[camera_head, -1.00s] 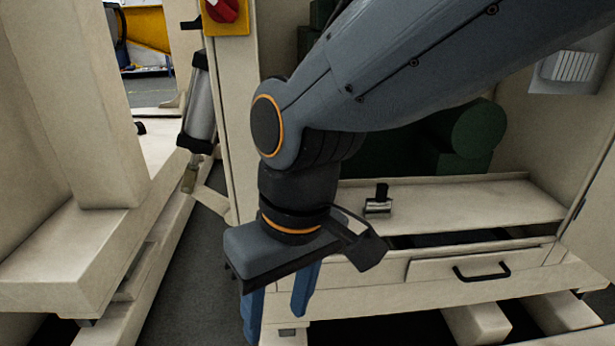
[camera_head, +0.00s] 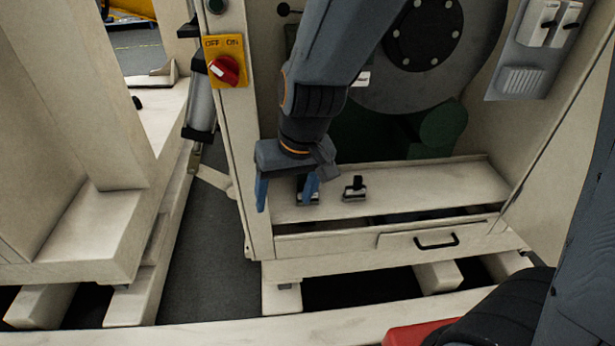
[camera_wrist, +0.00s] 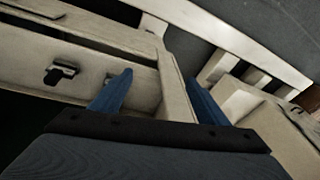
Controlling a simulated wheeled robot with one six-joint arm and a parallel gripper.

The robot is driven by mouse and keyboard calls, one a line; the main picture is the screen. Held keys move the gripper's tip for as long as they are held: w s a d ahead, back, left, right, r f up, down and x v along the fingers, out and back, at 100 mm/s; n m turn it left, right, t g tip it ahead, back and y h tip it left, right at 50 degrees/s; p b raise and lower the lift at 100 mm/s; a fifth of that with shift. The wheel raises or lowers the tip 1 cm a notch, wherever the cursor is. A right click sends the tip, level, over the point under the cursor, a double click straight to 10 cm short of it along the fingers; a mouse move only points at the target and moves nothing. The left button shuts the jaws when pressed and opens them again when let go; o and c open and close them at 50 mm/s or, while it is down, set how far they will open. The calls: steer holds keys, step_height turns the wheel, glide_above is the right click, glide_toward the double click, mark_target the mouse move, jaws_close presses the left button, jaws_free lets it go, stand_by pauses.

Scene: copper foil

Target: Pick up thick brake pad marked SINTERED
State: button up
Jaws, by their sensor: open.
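Two small metal pads with black upright parts sit on the pale shelf inside the machine. The right pad (camera_head: 355,189) shows clearly; the left pad (camera_head: 308,197) is partly hidden by my gripper's right finger. In the wrist view one pad (camera_wrist: 61,72) is clear at the left, and the other (camera_wrist: 111,77) is partly behind the left finger. No SINTERED marking is readable, and I cannot tell which pad is thicker. My gripper (camera_head: 285,206) is open and empty, pointing down near the shelf's left end; its blue fingers also show in the wrist view (camera_wrist: 158,76).
The shelf (camera_head: 430,188) is clear right of the pads. A drawer with a black handle (camera_head: 437,242) is below. The cabinet's left post (camera_head: 238,150) stands close to my gripper and carries a red switch (camera_head: 224,69). Green round parts (camera_head: 443,122) are behind the shelf.

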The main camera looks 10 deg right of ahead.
steer(key=w+d+r+m+t+p, duration=0.1)
steer(key=w+d+r+m+p, duration=0.1)
steer(key=w+d+p, duration=0.65)
steer(key=shift+w+a+f+m+t+h+p, duration=0.2)
steer(key=shift+w+a+f+h+p, duration=0.4)
steer(key=shift+f, duration=1.65)
steer(key=shift+w+a+f+m+t+h+p, duration=0.15)
steer(key=shift+w+f+p, duration=0.55)
steer(key=shift+f, duration=1.5)
steer(key=shift+w+a+f+m+t+h+p, duration=0.2)
steer(key=shift+w+a+f, duration=0.5)
steer(key=shift+f, duration=1.55)
steer(key=shift+w+d, duration=0.25)
steer(key=c, duration=1.3)
steer(key=shift+r, duration=0.15)
